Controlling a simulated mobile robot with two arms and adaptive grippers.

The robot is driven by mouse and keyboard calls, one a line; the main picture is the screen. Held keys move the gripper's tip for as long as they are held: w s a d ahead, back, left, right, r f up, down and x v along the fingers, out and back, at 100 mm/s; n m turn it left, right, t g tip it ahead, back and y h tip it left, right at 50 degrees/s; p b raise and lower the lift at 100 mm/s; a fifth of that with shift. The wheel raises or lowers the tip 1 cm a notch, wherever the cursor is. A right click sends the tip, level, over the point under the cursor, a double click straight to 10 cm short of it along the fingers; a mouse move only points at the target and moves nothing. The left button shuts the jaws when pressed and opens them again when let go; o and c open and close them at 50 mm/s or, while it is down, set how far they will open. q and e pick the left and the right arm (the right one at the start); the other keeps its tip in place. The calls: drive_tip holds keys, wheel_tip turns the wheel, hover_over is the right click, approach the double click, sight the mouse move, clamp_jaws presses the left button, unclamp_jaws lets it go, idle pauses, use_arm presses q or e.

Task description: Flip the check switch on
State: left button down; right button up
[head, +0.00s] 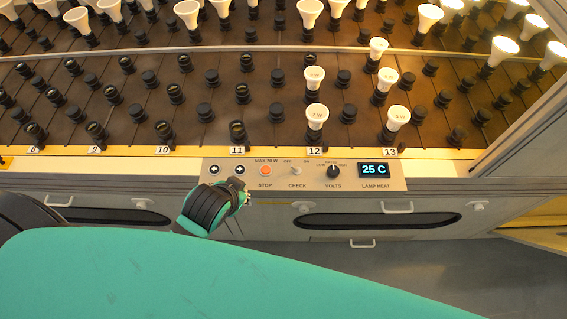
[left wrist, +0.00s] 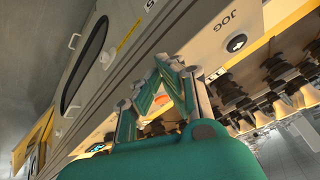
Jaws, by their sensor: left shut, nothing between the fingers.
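The check switch (head: 296,170) is a small pale lever on the grey control panel (head: 225,166), between the OFF and ON marks. Its lean is too small to tell. My left gripper (head: 245,194) is shut and empty at the panel's lower edge, left of the switch and below the orange STOP button (head: 265,170). In the left wrist view the closed fingers (left wrist: 172,62) meet in a point, and the orange button (left wrist: 158,99) shows between them. I cannot make out the check switch there. My right gripper is not in view.
A VOLTS knob (head: 333,172) and a LAMP HEAT display (head: 380,170) reading 25 C sit right of the switch. Two arrow buttons are at the panel's left. Above is a rack of sockets with white bulbs (head: 316,116), some lit. Drawer handles (head: 398,208) protrude below.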

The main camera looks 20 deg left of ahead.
use_arm(q)
drive_tip(key=w+d+r+m+t+h, duration=0.1)
drive_tip(key=w+d+r+m+t, duration=0.25)
drive_tip(key=w+r, duration=0.3)
drive_tip(key=w+d+r+m+t+h, duration=0.1)
drive_tip(key=w+d+r+m+t, duration=0.1)
drive_tip(key=w+r+t, duration=0.4)
drive_tip(key=w+d+r+m+t+h, duration=0.1)
drive_tip(key=w+d+r+m+t, duration=0.2)
drive_tip(key=r, duration=0.5)
drive_tip(key=d+r+m+h, duration=0.7)
drive_tip(key=r+m+h, duration=0.1)
drive_tip(key=m, duration=0.1)
drive_tip(key=s+d+m+g+h, duration=0.8)
drive_tip(key=d+m+g, duration=0.3)
drive_tip(key=m+g, duration=0.65)
drive_tip(key=s+a+f+m+g+y+b, duration=0.1)
drive_tip(key=a+f+m+y, duration=0.35)
drive_tip(key=f+m, duration=0.2)
drive_tip(key=a+f+m+g+y, duration=0.1)
drive_tip(key=a+f+m+y, duration=0.2)
drive_tip(key=f+m+y, duration=0.35)
drive_tip(key=w+a+f+y, duration=0.2)
drive_tip(key=a, duration=0.5)
drive_tip(key=w+a+f+t+y, duration=0.1)
drive_tip(key=w+a+f+y, duration=0.1)
drive_tip(key=a, duration=0.5)
drive_tip(key=shift+f+y, duration=0.7)
drive_tip(key=shift+f, duration=0.05)
